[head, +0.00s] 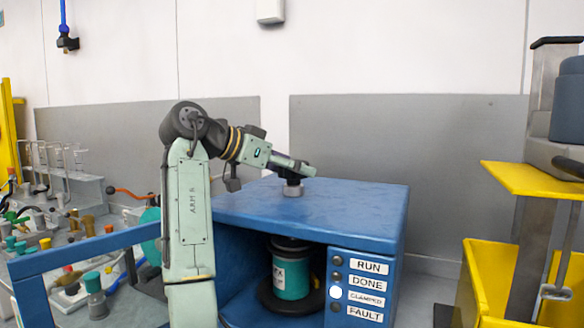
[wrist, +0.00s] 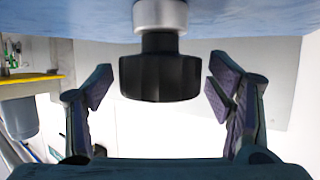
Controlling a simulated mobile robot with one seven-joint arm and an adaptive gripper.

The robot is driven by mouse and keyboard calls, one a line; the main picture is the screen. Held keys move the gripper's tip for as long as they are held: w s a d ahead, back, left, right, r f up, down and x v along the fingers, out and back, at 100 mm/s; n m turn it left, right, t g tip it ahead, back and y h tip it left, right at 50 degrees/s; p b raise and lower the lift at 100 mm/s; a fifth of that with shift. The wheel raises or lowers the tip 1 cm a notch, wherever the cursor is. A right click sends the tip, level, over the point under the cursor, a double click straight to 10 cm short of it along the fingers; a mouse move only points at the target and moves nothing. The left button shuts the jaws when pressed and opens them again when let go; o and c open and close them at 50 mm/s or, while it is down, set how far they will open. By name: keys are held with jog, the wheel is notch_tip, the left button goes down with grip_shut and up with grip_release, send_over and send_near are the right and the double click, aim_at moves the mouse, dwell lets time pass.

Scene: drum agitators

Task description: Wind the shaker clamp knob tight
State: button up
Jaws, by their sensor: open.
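The clamp knob is black and ribbed, on a grey metal collar on top of the blue shaker. In the wrist view the knob (wrist: 160,77) sits between the two fingers of my gripper (wrist: 160,88), with a clear gap on each side. In the head view my gripper (head: 303,170) is at the knob, which it largely hides; the grey collar (head: 292,190) shows below. My gripper is open and holds nothing. The blue shaker cabinet (head: 350,205) holds a teal can (head: 291,278) in its open bay. One round lamp beside the CLAMPED label (head: 366,298) is white; the others are dark.
A bench with glassware and small valves (head: 75,215) stands at the left, by a blue frame rail (head: 95,243). A yellow-shelved machine (head: 535,180) stands at the right. The shaker's top is clear around the knob. A grey panel (head: 400,150) stands behind it.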

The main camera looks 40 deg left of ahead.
jog(key=shift+s, duration=0.1)
jog(key=v, duration=1.2)
dwell(0.6)
